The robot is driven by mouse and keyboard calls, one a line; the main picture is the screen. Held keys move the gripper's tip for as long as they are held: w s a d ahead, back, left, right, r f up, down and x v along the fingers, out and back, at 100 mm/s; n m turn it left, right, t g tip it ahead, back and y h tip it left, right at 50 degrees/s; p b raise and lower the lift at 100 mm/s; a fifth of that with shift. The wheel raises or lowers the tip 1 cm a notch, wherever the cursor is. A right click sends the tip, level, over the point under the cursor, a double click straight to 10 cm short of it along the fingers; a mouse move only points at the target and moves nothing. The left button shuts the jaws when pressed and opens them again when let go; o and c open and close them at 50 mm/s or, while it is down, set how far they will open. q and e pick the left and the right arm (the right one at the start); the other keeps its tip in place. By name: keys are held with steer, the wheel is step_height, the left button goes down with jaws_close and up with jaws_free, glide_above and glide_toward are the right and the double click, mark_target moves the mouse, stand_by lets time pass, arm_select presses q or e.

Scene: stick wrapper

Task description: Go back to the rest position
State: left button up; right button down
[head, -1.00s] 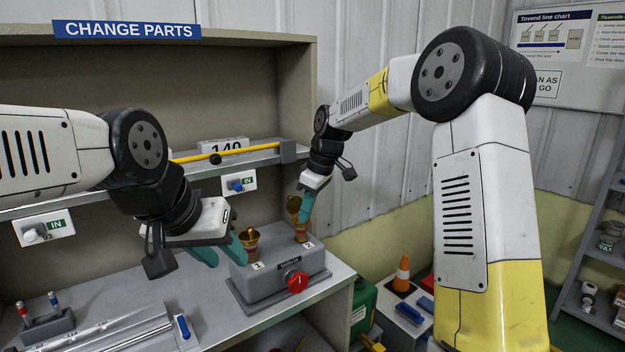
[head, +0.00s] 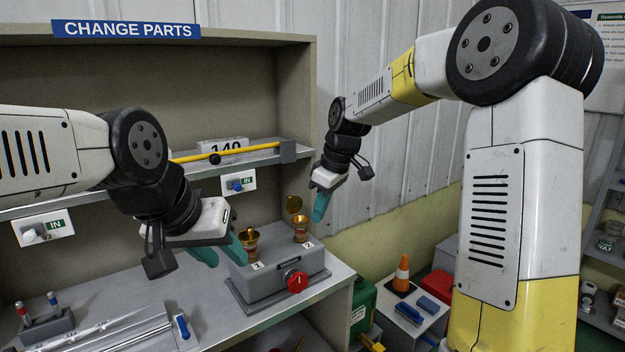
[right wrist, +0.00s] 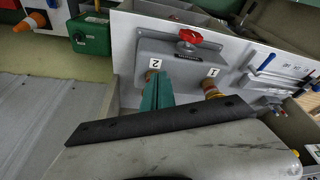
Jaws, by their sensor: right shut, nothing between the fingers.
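My right gripper (head: 321,206) is in the air to the right of the brass fitting on position 2 (head: 300,228), apart from it in the head view. Its teal fingers are together and empty; they also show in the right wrist view (right wrist: 157,95), partly covering position 2. My left gripper (head: 222,250) has its teal fingers spread, with the brass fitting on position 1 (head: 250,243) close by its right finger. I cannot tell whether that finger touches the fitting. Both fittings stand on the grey valve box (head: 262,285), which has a red knob (head: 297,281).
A shelf with a yellow rod (head: 190,157) runs behind my left arm. A tool holder (head: 45,325) and a long metal rail stand at the front left of the bench. An orange cone (head: 402,272) stands on a low table at the right. A corrugated wall is behind my right arm.

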steer(key=s+d+r+m+t, duration=0.1)
steer(key=s+d+r+m, duration=0.25)
steer(key=s, duration=0.25)
steer(key=s+d+r+m+t, duration=0.1)
steer(key=s+d+r+m, duration=0.15)
steer(key=s+d, duration=0.35)
steer(key=s+d+m+t, duration=0.1)
steer(key=s+m, duration=0.1)
steer(key=s, duration=0.4)
steer(key=s+d+f+m+t, duration=0.1)
steer(key=s+d+m, duration=0.1)
steer(key=s, duration=0.5)
steer(key=shift+m+h, duration=0.3)
steer(key=shift+m, duration=0.4)
